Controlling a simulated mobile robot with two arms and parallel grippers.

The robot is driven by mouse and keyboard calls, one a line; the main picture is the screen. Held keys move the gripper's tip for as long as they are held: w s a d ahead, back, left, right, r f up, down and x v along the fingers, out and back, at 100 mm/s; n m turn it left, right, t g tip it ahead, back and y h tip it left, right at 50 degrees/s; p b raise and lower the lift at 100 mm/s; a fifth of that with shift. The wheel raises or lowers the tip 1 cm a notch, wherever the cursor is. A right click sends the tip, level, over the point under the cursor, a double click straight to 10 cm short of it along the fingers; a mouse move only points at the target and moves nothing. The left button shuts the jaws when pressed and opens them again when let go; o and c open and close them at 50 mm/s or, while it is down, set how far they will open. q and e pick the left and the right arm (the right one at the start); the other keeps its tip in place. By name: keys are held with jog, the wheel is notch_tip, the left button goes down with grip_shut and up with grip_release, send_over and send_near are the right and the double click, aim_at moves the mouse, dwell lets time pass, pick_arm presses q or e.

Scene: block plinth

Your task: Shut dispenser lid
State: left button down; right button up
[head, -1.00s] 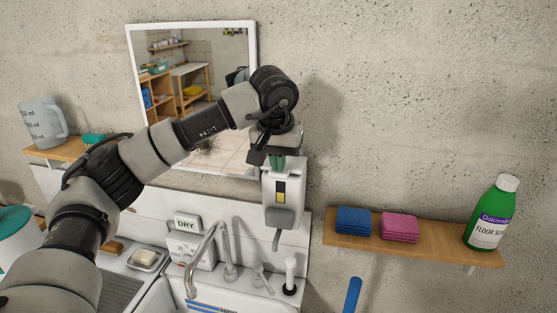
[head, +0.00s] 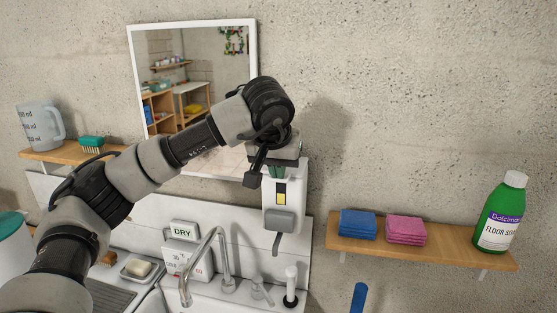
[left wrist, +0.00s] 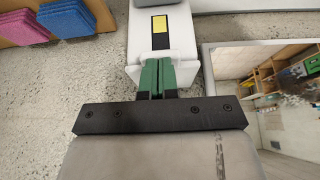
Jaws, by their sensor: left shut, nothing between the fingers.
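The white dispenser (head: 284,221) is fixed to the wall above the sink, right of the mirror. It has a yellow and black window, a grey push part and a spout below. In the left wrist view, the dispenser (left wrist: 183,35) is at the top centre. My left gripper (head: 277,172) is at the dispenser's top, with its green fingers pointing down. In the left wrist view, its fingers (left wrist: 157,75) are together and empty, over the dispenser's white top. The gripper and fingers hide much of the lid, so I cannot tell its angle or contact. My right gripper is not in view.
A wooden shelf (head: 455,252) at right holds blue sponges (head: 357,223), pink sponges (head: 405,230) and a green bottle (head: 499,215). The mirror (head: 255,50) hangs behind my arm. A tap (head: 222,262) stands below the dispenser. The wall at upper right is clear.

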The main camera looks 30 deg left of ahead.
pick_arm(q)
jog(key=shift+w+r+p, duration=0.1)
jog(key=shift+r+p, duration=0.25)
jog(key=shift+p, duration=0.15)
jog(key=shift+w+r, duration=0.1)
jog(key=shift+r, duration=0.25)
jog(key=b+v, duration=0.3)
jog(key=v, duration=0.7)
